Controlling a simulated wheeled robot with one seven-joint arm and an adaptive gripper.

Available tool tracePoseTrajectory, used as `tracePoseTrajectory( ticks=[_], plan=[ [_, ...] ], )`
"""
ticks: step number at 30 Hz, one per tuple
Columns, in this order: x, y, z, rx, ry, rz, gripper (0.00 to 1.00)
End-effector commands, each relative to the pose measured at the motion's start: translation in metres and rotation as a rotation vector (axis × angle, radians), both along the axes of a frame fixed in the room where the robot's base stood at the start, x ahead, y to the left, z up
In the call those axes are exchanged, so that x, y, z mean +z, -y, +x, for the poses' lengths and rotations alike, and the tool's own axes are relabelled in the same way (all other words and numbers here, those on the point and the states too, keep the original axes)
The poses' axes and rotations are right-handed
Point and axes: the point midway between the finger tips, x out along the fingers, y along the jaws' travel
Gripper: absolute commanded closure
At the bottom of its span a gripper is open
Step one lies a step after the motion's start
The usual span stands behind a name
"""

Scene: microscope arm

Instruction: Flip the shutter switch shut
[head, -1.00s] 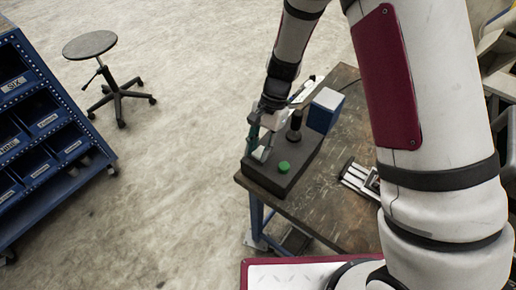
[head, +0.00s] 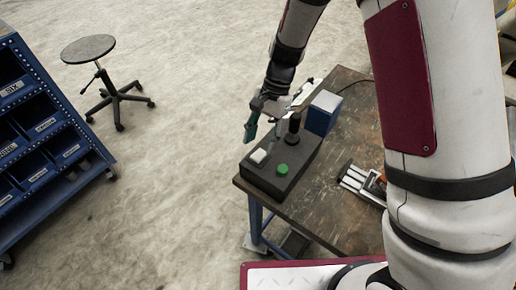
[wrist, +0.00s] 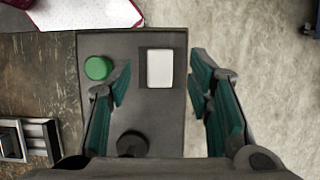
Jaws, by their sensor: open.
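A dark control box (head: 262,178) sits on the near left corner of the table. On its top are a white rocker switch (head: 258,156), likely the shutter switch, and a round green button (head: 282,169). My gripper (head: 264,132) is open and empty, above and apart from the box. In the wrist view the white switch (wrist: 160,68) lies between the two teal fingers of my gripper (wrist: 160,78), in a dark recessed frame. The green button (wrist: 97,68) is beside the left finger. Which way the switch is tilted is hard to tell.
A black post (head: 294,125) stands on the box behind the button, with a blue and white box (head: 323,113) beyond it. A tray with white bars (head: 353,178) lies on the table (head: 318,196) to the right. Open floor lies left of the box.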

Motion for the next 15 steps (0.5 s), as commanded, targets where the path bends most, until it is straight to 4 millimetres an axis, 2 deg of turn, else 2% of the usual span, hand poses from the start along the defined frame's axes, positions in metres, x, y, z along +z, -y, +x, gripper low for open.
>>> tracePoseTrajectory(
  ticks=[3, 7, 15],
  plan=[
    [0.025, 0.006, 0.009, -0.001, 0.006, 0.001, 0.53],
    [0.046, 0.012, 0.016, -0.001, 0.004, 0.0, 0.53],
    [0.069, 0.018, 0.023, -0.001, 0.0, 0.0, 0.53]
  ],
)
